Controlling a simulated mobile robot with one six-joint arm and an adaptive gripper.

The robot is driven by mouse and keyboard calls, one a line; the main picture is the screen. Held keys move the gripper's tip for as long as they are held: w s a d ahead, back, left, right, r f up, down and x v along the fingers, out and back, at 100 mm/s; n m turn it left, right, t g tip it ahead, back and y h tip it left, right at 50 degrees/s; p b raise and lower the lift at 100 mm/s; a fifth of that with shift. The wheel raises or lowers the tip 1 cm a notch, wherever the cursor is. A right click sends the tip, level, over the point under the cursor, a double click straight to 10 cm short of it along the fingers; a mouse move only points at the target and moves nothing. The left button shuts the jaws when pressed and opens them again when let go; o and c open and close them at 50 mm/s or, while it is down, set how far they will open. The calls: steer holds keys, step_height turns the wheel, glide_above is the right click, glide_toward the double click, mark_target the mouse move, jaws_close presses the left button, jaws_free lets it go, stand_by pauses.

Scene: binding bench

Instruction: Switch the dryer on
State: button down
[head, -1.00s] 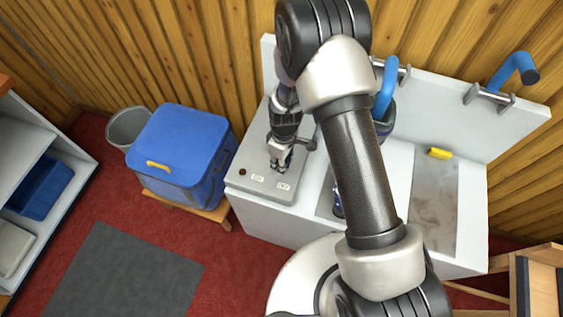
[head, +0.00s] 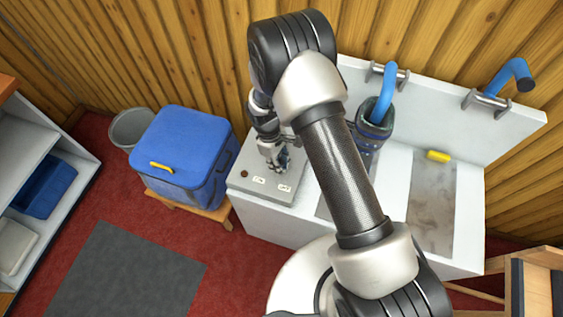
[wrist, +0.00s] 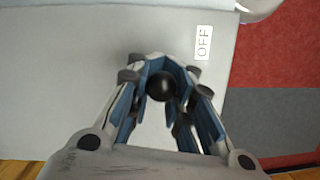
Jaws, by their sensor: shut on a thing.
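A grey control box (head: 263,192) with a slanted top stands at the left end of the white bench. Its top has a small dark red lamp (head: 244,174) and two white labels, the left label (head: 259,180) and the right label (head: 285,188). In the wrist view one label reads OFF (wrist: 203,42). My gripper (head: 277,164) is down over the box top, behind the labels. In the wrist view its fingers (wrist: 160,78) are shut around a round black knob (wrist: 160,87). The knob's stem and its exact setting are hidden.
The white bench (head: 395,190) carries a dark blue cylinder (head: 369,130) with a blue pipe (head: 386,95), a second blue pipe (head: 512,72) and a yellow block (head: 438,156). A blue lidded bin (head: 185,140) stands left of the box. Red floor lies in front.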

steer(key=h+b, duration=0.1)
steer(key=a+h+b, duration=0.1)
steer(key=g+h+b, duration=0.1)
steer(key=shift+w+a+f, duration=0.25)
steer(key=shift+w+a, duration=0.05)
steer(key=shift+w, duration=0.05)
steer(key=shift+w+a+g+h+b, duration=0.1)
steer(key=shift+a+g+h+b, duration=0.15)
steer(key=shift+h+b, duration=0.45)
steer(key=shift+w+a+g+h+b, duration=0.1)
steer(key=shift+a+g+h+b, duration=0.15)
steer(key=shift+h+b, duration=0.45)
steer(key=shift+r, duration=0.1)
steer(key=shift+s, duration=0.1)
steer(key=c, duration=1.4)
jaws_free()
steer(key=shift+v, duration=6)
